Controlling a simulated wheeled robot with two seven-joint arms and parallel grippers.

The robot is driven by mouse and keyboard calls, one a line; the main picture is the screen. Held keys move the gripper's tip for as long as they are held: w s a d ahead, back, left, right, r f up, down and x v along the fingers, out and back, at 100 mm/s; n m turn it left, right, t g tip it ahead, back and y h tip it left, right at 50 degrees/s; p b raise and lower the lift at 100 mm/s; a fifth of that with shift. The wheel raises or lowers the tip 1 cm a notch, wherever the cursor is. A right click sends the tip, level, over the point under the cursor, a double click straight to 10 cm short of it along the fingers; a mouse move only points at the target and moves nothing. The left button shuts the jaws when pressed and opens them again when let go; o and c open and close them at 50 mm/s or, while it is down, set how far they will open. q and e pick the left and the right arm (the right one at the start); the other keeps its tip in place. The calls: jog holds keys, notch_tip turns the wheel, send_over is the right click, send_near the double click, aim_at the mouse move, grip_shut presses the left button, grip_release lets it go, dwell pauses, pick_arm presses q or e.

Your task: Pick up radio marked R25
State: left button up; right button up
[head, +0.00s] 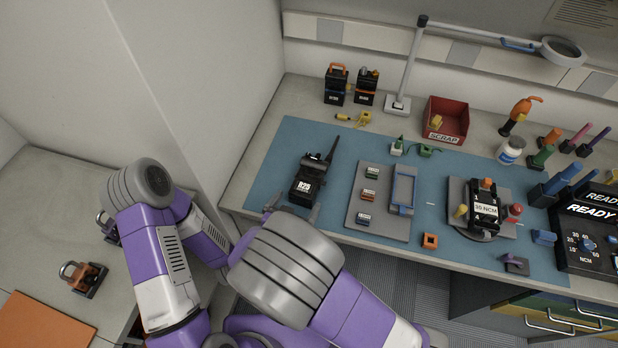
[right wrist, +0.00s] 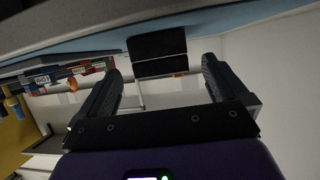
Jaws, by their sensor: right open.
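The radio marked R25 (head: 306,187) is black with a white label and an antenna. It lies on the blue mat at the left of the bench. My right gripper (head: 293,208) is open at the near side of this radio, at the mat's front edge. In the right wrist view a dark block, which looks like the radio (right wrist: 157,47), lies ahead between the two fingertips of the right gripper (right wrist: 162,68). Neither finger visibly touches it, and its marking is not readable there. My left arm is at the left in the head view, but its gripper does not show.
A grey tray (head: 353,224) with small modules lies right of the radio. Another black device (head: 485,211) sits on a fixture further right. A red scrap bin (head: 446,116) and two dark packs (head: 336,84) stand behind. A wall rises left of the mat (head: 270,178).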

aim_at(300, 198)
jog(key=b+x, duration=0.1)
jog(key=x, duration=0.3)
jog(key=shift+w+d+f+b, duration=0.1)
jog(key=shift+w+b, duration=0.2)
jog(key=shift+w, duration=0.05)
